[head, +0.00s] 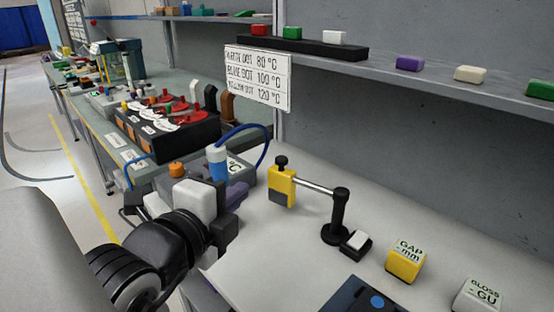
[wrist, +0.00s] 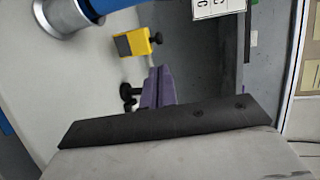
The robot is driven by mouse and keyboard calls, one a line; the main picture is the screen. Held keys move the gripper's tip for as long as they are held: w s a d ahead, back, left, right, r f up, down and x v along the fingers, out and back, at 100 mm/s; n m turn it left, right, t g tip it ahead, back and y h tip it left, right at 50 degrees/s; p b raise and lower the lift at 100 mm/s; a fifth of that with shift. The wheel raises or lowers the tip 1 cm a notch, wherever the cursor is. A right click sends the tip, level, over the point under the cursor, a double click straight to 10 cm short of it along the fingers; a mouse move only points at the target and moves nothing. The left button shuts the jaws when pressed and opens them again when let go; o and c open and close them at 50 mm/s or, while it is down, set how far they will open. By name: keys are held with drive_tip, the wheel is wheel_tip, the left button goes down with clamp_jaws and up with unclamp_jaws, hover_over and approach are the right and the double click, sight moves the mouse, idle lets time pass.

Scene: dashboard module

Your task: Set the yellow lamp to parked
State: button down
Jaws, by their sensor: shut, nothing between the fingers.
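The yellow lamp (head: 282,186) is a yellow block with a dark grey lower face and a black knob on top. It sits at the left end of a silver rod joined to a black post (head: 339,210) on the pale worktop. In the wrist view the lamp (wrist: 140,42) lies beyond my fingertips, apart from them. My gripper (head: 237,193) is left of the lamp in the head view. Its purple fingers (wrist: 160,88) are together and hold nothing. They hide part of the rod in the wrist view.
A grey °C box (head: 240,166) and a blue-white cylinder (head: 217,163) with a blue cable stand behind my gripper. A small black switch (head: 356,242), a yellow GAP block (head: 406,260) and a white GLOSS block (head: 478,296) lie right of the post. Worktop before the lamp is clear.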

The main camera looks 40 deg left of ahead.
sight(279, 162)
drive_tip(key=p+x, duration=0.2)
drive_tip(key=x, duration=1.1)
drive_tip(key=shift+w, duration=0.25)
drive_tip(key=shift+w+a+f, duration=0.1)
